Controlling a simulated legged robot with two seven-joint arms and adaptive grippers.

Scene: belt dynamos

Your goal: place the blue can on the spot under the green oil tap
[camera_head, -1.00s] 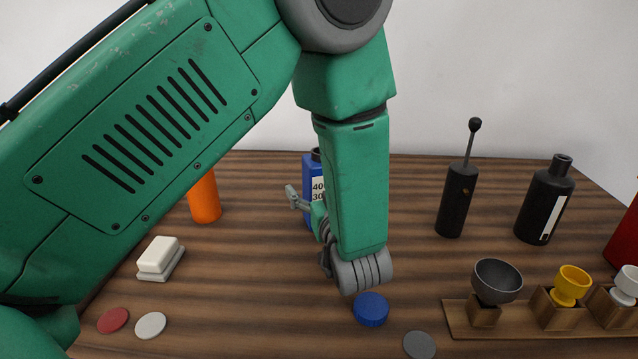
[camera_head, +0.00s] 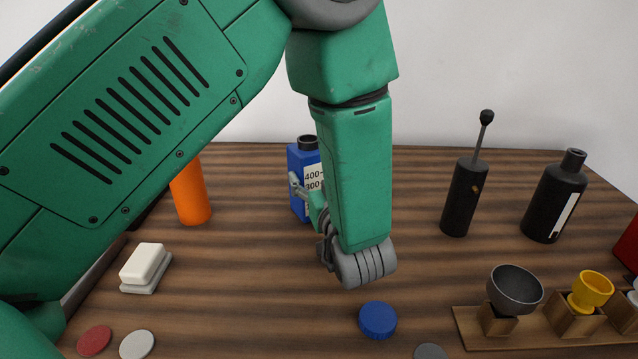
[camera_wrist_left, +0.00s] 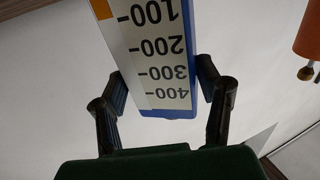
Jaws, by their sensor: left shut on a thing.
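The blue can (camera_head: 304,158) has a black cap and a white label with a number scale. In the head view it is partly hidden behind my left arm. My left gripper (camera_head: 308,200) is shut on the can, and in the left wrist view one dark finger lies on each side of the can's labelled body (camera_wrist_left: 158,62). I cannot tell in the head view whether the can's base touches the table. No green oil tap shows in either view. My right gripper is not in view.
A blue round lid (camera_head: 378,320) lies on the wooden table. A red disc (camera_head: 94,341), a white disc (camera_head: 137,345) and a white block (camera_head: 145,265) are at left, by an orange cylinder (camera_head: 190,195). Black bottles (camera_head: 556,200) and a cup rack (camera_head: 470,328) stand at right.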

